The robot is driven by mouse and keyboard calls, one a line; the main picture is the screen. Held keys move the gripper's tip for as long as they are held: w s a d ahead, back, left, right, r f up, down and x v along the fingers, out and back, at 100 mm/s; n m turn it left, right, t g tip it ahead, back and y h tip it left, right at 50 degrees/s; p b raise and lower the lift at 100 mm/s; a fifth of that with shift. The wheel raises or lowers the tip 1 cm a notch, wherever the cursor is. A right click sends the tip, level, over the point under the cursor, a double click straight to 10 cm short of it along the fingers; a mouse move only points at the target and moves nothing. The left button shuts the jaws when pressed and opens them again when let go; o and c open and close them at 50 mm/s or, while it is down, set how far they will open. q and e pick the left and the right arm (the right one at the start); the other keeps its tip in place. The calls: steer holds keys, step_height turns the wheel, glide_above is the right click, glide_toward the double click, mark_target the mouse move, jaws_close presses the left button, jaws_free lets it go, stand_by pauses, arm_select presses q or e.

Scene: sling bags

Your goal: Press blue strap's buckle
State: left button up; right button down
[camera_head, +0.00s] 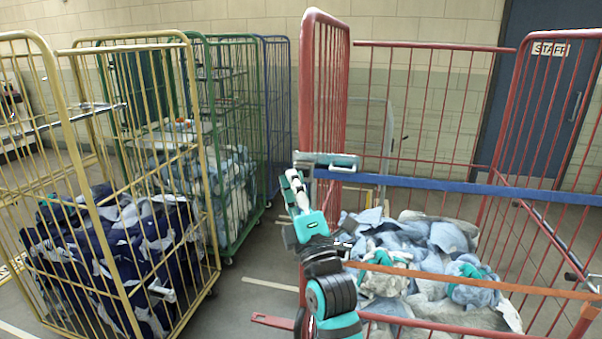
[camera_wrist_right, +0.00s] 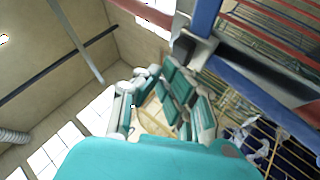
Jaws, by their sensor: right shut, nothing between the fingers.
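The blue strap (camera_head: 450,187) runs across the front of the red cage cart. Its buckle (camera_head: 327,160), grey with a teal part, sits at the strap's left end by the cart's red side panel. In the right wrist view the blue strap (camera_wrist_right: 262,92) comes in from the right and the metal buckle (camera_wrist_right: 194,48) is just above the fingers. My right gripper (camera_head: 291,180) is shut and empty, pointing up just below and left of the buckle; it also shows in the right wrist view (camera_wrist_right: 168,85). I cannot tell whether it touches the buckle. My left gripper is out of view.
The red cart (camera_head: 430,44) holds pale blue and grey laundry (camera_head: 425,240). An orange strap (camera_head: 480,284) crosses lower down. A yellow cart (camera_head: 130,45) with dark blue cloth stands left, green and blue carts behind it. Floor between the carts is clear.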

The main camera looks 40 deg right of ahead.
steer(key=shift+w+d, duration=0.4)
steer(key=shift+d, duration=0.05)
stand_by(0.6)
stand_by(0.4)
steer(key=shift+s+a+p, duration=0.3)
steer(key=shift+s+a, duration=0.4)
steer(key=shift+a, duration=0.05)
steer(key=s+a, duration=0.3)
steer(key=shift+s+a, duration=0.1)
steer(key=shift+a, duration=0.3)
stand_by(0.4)
